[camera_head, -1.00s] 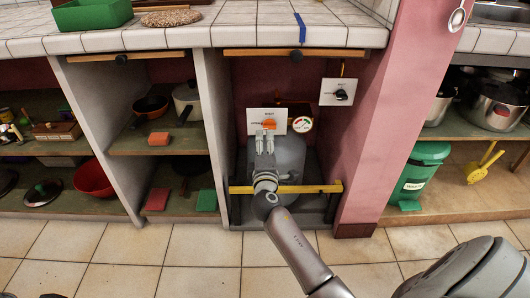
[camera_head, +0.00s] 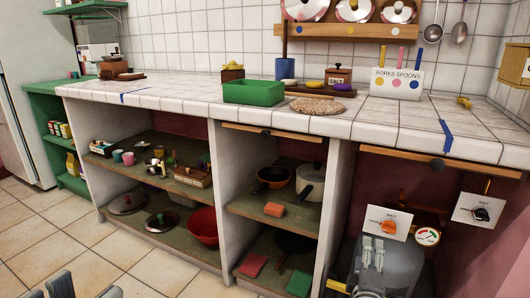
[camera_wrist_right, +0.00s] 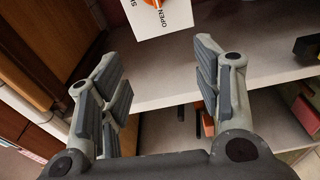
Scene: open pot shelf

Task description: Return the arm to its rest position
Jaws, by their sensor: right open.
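A tiled counter (camera_head: 180,92) runs above open shelves with pots and a red bowl (camera_head: 203,226). A green tray (camera_head: 253,92) stands on the counter. The floor (camera_head: 60,235) at left is clear.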

